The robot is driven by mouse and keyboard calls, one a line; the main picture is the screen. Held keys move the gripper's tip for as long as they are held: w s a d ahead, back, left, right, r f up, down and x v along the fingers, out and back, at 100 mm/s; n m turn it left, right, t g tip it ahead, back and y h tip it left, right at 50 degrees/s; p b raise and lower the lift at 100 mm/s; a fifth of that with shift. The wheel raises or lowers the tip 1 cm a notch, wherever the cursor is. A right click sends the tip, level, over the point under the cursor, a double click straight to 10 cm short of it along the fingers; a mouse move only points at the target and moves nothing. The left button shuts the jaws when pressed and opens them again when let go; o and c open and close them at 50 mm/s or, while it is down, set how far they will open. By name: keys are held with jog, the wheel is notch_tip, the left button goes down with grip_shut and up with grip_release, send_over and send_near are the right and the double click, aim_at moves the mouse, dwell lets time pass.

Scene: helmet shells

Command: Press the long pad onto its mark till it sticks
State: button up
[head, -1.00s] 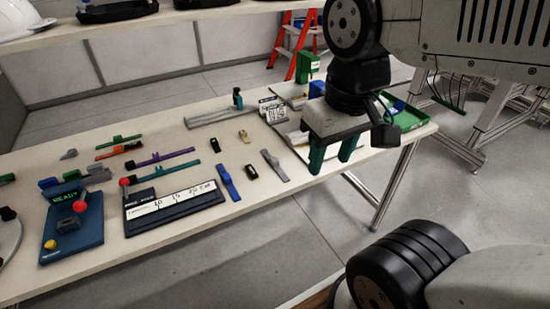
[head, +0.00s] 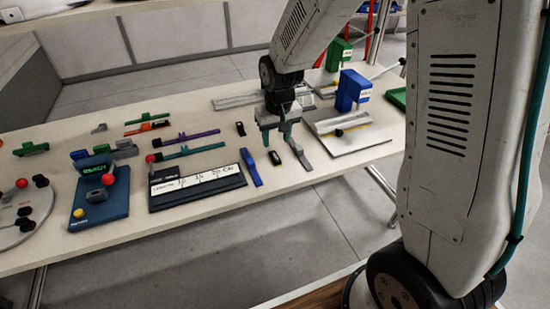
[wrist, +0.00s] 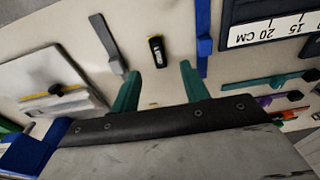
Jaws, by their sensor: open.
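I cannot tell for sure which piece is the long pad, and I cannot make out its mark. Long slim pieces lie on the table: a purple strip (head: 195,136), a teal strip (head: 190,151), an orange strip (head: 148,128), a green strip (head: 147,119), a grey bar (head: 299,155) and a blue bar (head: 250,167). My gripper (head: 277,138) is open and empty above the table, near a small black-and-yellow block (head: 275,158). In the wrist view, that block (wrist: 157,50) shows just beyond and between the green fingers (wrist: 159,70).
A dark ruler board (head: 197,187) lies near the front edge. A blue box with a display (head: 99,210) stands left of it. A pale plate with a black knob (head: 345,143) and a blue block (head: 351,90) are at the right. My arm hides the table's right end.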

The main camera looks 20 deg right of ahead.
aim_at(275, 156)
jog(key=f, duration=0.2)
jog(key=w+f, duration=0.1)
jog(key=f, duration=0.4)
jog(key=shift+w+d+f, duration=0.2)
jog(key=shift+w+f, duration=0.15)
jog(key=shift+f, duration=0.05)
grip_shut()
